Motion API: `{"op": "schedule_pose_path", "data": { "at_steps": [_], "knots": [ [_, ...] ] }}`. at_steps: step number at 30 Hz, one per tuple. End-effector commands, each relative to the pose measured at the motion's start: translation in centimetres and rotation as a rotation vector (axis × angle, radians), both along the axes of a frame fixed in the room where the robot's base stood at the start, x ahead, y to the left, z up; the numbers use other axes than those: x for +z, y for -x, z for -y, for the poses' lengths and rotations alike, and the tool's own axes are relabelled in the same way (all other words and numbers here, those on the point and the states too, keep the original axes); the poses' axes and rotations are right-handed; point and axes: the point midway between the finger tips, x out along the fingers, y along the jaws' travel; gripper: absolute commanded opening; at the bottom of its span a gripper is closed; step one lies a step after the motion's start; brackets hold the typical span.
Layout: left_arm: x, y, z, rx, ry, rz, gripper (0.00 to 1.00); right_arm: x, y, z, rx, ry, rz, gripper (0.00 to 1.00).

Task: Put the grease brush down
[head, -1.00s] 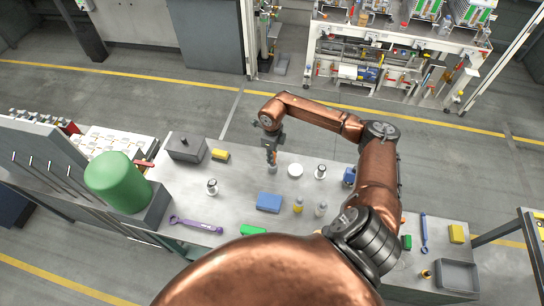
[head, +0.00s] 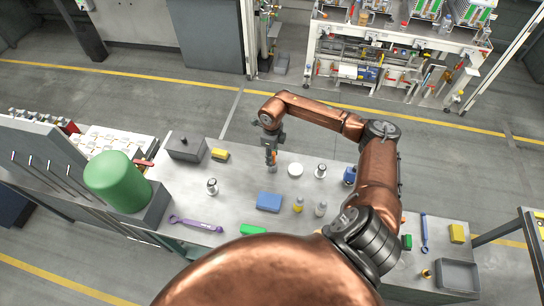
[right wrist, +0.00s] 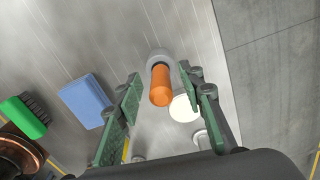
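The grease brush shows as an orange handle (right wrist: 160,88) standing upright in a round grey holder (right wrist: 159,57) on the grey table. In the head view the handle (head: 272,157) is small and partly hidden by my right gripper (head: 271,151). In the right wrist view my right gripper (right wrist: 166,98) has its two green-padded fingers spread on both sides of the handle, with a gap on each side. The brush's lower end is hidden in the holder. My left gripper is not in view.
A white round lid (head: 295,170) and a small metal-topped jar (head: 320,171) stand right of the holder. A green drum (head: 117,181) stands left. The table left of the holder is mostly clear.

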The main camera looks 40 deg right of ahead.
Motion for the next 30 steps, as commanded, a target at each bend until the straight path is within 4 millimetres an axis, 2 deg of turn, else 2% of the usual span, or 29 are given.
{"op": "schedule_pose_path", "data": {
  "at_steps": [15, 21, 30],
  "knots": [
    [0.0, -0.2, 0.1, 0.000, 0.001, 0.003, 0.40, 9.7, -0.1, 0.0, 0.000, 0.002, 0.003, 0.36],
    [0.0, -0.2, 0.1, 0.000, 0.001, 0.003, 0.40, 11.3, -0.1, 0.0, 0.000, 0.002, 0.001, 0.36],
    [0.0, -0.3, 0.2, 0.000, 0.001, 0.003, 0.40, 11.5, 0.0, 0.0, 0.000, 0.001, 0.001, 0.36]
  ]
}}
